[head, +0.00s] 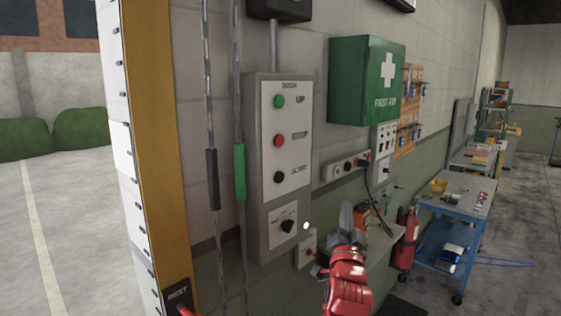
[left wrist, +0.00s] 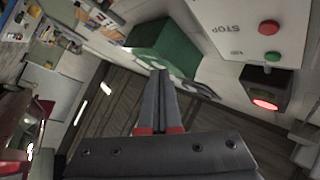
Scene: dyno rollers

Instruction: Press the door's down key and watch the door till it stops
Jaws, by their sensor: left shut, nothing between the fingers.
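The door control panel (head: 279,215) is on the wall in the middle of the head view, with a green UP button (head: 279,101), a red button (head: 278,140) and a black lowest button (head: 279,177). In the left wrist view the panel's red STOP button (left wrist: 268,27) and green button (left wrist: 272,57) show at the upper right. My left gripper (head: 347,208) is low and to the right of the panel, apart from the buttons. Its fingers (left wrist: 160,72) are together and empty. The doorway at the left stands open onto the yard; the door leaf cannot be made out. My right gripper is not in view.
Two hanging chains with a black grip (head: 212,178) and a green grip (head: 239,171) hang left of the panel. A green first aid cabinet (head: 362,80) juts out right. A fire extinguisher (head: 408,238) and blue workbench (head: 452,200) stand farther right. A beacon (left wrist: 265,92) glows red.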

